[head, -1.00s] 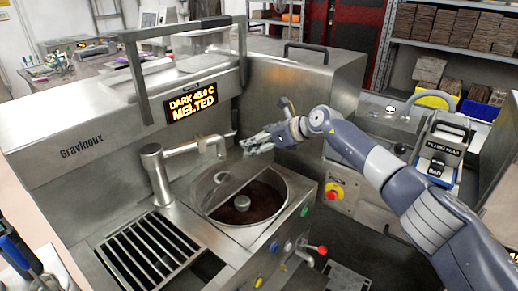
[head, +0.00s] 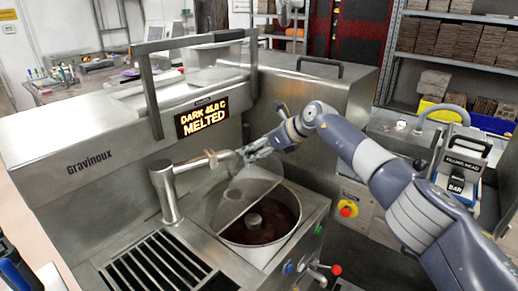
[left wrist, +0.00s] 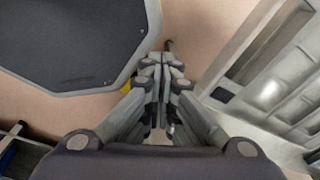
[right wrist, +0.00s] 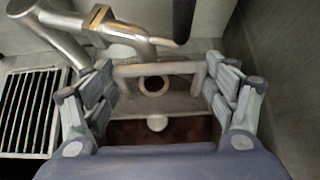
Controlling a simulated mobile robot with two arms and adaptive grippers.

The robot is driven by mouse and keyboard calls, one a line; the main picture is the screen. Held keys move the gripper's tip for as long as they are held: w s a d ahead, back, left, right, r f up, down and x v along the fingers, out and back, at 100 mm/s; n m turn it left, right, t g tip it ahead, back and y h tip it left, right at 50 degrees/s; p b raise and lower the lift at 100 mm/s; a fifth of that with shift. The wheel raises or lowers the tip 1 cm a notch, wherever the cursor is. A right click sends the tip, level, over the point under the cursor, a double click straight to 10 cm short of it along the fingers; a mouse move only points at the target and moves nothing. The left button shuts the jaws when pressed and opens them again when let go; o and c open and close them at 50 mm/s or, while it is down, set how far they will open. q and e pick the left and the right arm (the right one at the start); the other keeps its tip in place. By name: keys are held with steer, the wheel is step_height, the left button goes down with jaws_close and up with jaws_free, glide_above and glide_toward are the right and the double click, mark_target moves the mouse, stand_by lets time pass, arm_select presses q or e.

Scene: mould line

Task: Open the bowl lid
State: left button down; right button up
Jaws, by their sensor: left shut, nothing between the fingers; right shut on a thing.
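The melting bowl (head: 295,228) is set in the steel machine and holds dark melted chocolate (head: 268,226). A half-round metal lid (head: 236,203) covers its back part, and the front part is open; its exact tilt is hard to tell. My right gripper (head: 250,150) is above the lid's back side, close to the spout. In the right wrist view its fingers (right wrist: 162,88) are spread on both ends of the lid's bar handle (right wrist: 160,69), holding it. A round hole (right wrist: 155,86) shows in the lid. My left gripper (left wrist: 163,62) is shut and empty, away from the bowl, seen only in the left wrist view.
A steel pipe spout (head: 205,165) reaches over the bowl's back left, very close to my right gripper. A slotted drain grate (head: 155,262) lies left of the bowl. A red-knobbed lever (head: 335,270) sticks out at the front.

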steer(key=shift+a+r, duration=0.1)
steer(key=shift+r, duration=0.25)
steer(key=o, duration=1.5)
steer(key=shift+f, duration=0.15)
steer(key=shift+f, duration=0.1)
steer(key=v, duration=1.2)
